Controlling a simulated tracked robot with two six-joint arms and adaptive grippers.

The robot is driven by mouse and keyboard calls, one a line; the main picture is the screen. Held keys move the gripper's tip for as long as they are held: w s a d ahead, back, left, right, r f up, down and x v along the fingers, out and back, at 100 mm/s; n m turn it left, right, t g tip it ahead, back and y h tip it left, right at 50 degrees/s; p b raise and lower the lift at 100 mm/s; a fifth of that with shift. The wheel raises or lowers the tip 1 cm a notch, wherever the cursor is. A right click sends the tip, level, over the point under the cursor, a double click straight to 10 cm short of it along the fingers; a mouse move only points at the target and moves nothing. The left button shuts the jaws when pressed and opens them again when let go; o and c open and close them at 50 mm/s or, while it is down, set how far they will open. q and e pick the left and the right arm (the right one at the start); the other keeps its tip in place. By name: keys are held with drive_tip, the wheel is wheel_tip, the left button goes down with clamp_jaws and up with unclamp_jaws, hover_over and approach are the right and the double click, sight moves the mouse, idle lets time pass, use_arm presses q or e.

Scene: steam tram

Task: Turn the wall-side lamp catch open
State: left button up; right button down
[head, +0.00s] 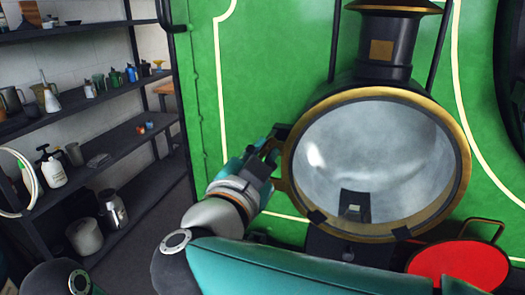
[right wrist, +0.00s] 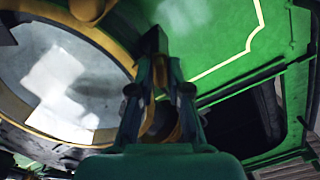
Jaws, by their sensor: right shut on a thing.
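The large round lamp (head: 375,165) has a brass rim and a cloudy glass front, and is mounted on the green tram front. Its glass also shows at the left of the right wrist view (right wrist: 65,80). The catch (head: 282,131) is a small dark piece at the lamp's left edge, on the side of the shelved wall. It also shows as a dark block in the right wrist view (right wrist: 151,42). My right gripper (head: 271,150) is shut on the catch, its fingers partly hiding it. The catch's exact angle is hard to tell. My left gripper is out of view.
A red round disc (head: 460,266) sits below the lamp at the right, by a dark handle. A dark chimney (head: 385,45) rises above the lamp. A dark shelf rack (head: 105,150) with bottles and cans stands at the left. Green panel (head: 250,75) is bare left of the lamp.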

drive_tip(key=n, duration=0.6)
drive_tip(key=shift+r+n, duration=0.3)
idle(0.4)
drive_tip(key=c, duration=1.3)
unclamp_jaws()
drive_tip(key=shift+w+f, duration=0.1)
drive_tip(key=shift+a, duration=0.1)
drive_tip(key=shift+f, duration=0.1)
